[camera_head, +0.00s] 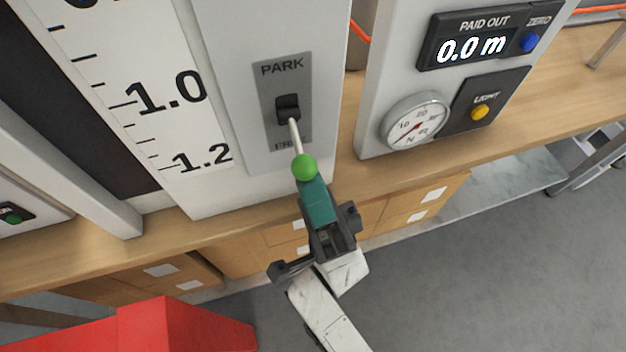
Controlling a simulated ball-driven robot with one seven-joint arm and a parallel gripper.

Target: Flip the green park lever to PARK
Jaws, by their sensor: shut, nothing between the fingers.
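The park lever has a green ball knob (304,167) on a pale rod (295,138) that comes out of a black pivot (287,108). Its grey plate (290,75) reads PARK at the top; a label at the bottom is partly covered by the rod and begins with "FR". The rod points down, toward the lower label. My gripper (314,186) is shut and empty, its teal fingers just below the knob. Whether the fingertips touch the knob I cannot tell.
A white panel with a dial gauge (416,121), a yellow LIGHT button (480,112), a blue ZERO button (530,40) and a 0.0 m display (472,48) stands to the right. A measuring scale (150,90) is left. Bench (240,225) runs below; a red object (185,325) is lower left.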

